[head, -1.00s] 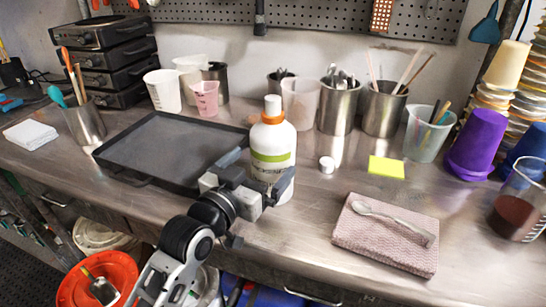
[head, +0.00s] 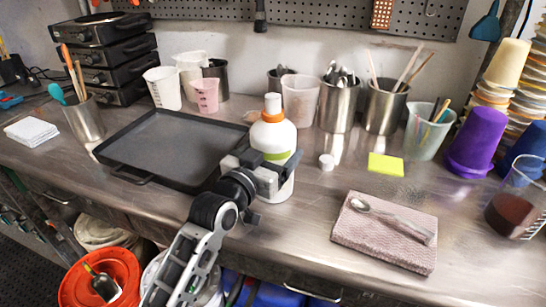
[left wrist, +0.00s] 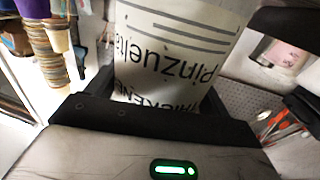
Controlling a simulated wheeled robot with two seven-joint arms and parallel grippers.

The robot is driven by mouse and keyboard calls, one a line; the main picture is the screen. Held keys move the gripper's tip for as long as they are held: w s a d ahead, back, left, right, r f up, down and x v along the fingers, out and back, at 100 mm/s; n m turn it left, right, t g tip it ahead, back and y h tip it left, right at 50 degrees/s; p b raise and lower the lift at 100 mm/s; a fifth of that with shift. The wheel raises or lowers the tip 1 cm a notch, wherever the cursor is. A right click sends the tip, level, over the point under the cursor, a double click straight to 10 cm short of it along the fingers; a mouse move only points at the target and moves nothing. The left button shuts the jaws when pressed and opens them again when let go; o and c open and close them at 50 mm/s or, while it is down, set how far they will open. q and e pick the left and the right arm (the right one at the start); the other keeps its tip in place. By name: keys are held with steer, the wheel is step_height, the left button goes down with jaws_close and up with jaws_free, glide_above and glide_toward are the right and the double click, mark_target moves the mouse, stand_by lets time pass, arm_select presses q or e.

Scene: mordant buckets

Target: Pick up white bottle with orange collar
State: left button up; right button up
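The white bottle with an orange collar (head: 272,136) stands upright on the metal bench, with a white cap and a yellow-green label band. My left gripper (head: 264,162) is at its near side, with one finger on each side of its body. In the left wrist view the bottle's printed label (left wrist: 175,55) fills the space between the spread fingers (left wrist: 160,100). Any small gap between fingers and bottle is hard to make out. The gripper hides part of the bottle's lower body. My right gripper is not in view.
A dark tray (head: 128,172) lies close left of the bottle. A small white cap (head: 326,162) and a yellow note (head: 386,165) lie to its right. Cups and metal pots (head: 338,106) stand behind. A spoon lies on a folded pink cloth (head: 372,250) at the front right.

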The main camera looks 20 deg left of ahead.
arm_select(q)
steer(key=shift+r, duration=0.15)
steer(key=shift+r, duration=0.15)
